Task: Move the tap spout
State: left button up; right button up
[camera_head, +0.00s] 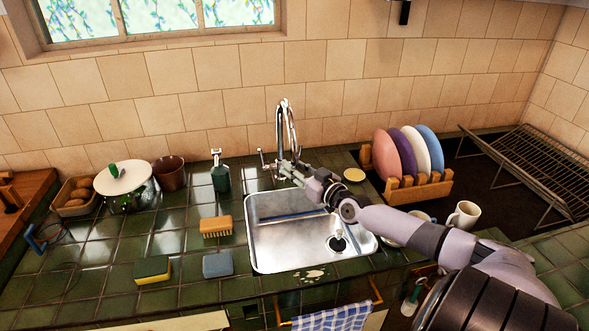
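The chrome tap spout (284,122) rises behind the sink (262,250) and curves over at the top. Its lever sits to its left. My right arm comes in from the lower right, and my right gripper (284,170) is at the tap, close to the lower part of the spout. The fingers are small and overlap the tap, so I cannot tell whether they touch it or how far they are open. My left gripper is not in view.
A plate rack (420,191) with several plates stands right of the tap, near a white mug (463,215). A green soap bottle (220,175) stands left. A brush (216,227) and sponges (152,270) lie on the left counter. A wire drainer (535,170) is far right.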

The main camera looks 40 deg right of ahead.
jog(key=o, duration=0.3)
jog(key=shift+f, duration=0.1)
jog(key=shift+s+a+f, duration=0.1)
jog(key=shift+s, duration=0.4)
jog(key=s, duration=1.1)
jog(key=shift+a, duration=0.3)
